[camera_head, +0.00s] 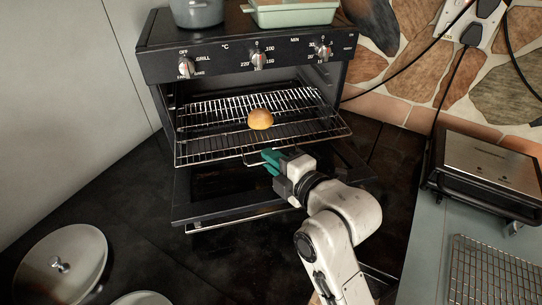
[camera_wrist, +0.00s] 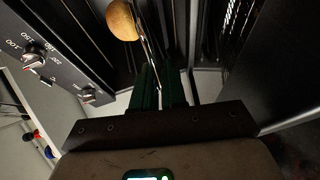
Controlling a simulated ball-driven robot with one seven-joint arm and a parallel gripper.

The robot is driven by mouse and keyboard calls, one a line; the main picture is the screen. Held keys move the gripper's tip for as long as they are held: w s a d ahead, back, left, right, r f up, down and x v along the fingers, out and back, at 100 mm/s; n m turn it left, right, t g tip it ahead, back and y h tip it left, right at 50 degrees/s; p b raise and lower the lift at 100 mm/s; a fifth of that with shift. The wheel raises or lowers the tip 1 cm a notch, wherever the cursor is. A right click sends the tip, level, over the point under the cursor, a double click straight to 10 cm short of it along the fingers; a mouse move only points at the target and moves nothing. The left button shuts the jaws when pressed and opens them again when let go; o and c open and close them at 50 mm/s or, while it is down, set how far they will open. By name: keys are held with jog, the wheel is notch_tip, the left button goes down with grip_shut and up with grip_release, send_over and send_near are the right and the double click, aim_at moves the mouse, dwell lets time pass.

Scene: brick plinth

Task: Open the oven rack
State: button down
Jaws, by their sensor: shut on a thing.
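The oven rack (camera_head: 215,148) is a wire rack that sticks out past the front of the black oven (camera_head: 155,38). A round golden bun (camera_head: 261,119) sits on it. My gripper (camera_head: 270,161) has green fingers and is at the front loop of the rack, right of its middle. In the wrist view, my gripper (camera_wrist: 161,85) is shut on the rack's front wire, which runs up from between the fingers. The bun (camera_wrist: 122,20) shows above them at the left. The exact grip spot is partly hidden by the fingers.
The oven door (camera_head: 230,205) is folded down below the rack. A grey pot (camera_head: 197,12) and a green baking dish (camera_head: 292,14) stand on top. A sandwich press (camera_head: 490,165) and a cooling rack (camera_head: 497,275) are at the right. A round lid (camera_head: 62,270) lies at lower left.

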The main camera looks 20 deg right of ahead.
jog(key=shift+s+f, duration=0.1)
jog(key=shift+s, duration=0.05)
jog(key=c, duration=1.3)
grip_release()
jog(key=shift+s, duration=0.1)
jog(key=v, duration=1)
jog(key=shift+s+d+r+p, duration=0.1)
jog(key=shift+s+r+p, duration=0.1)
jog(key=shift+p, duration=0.15)
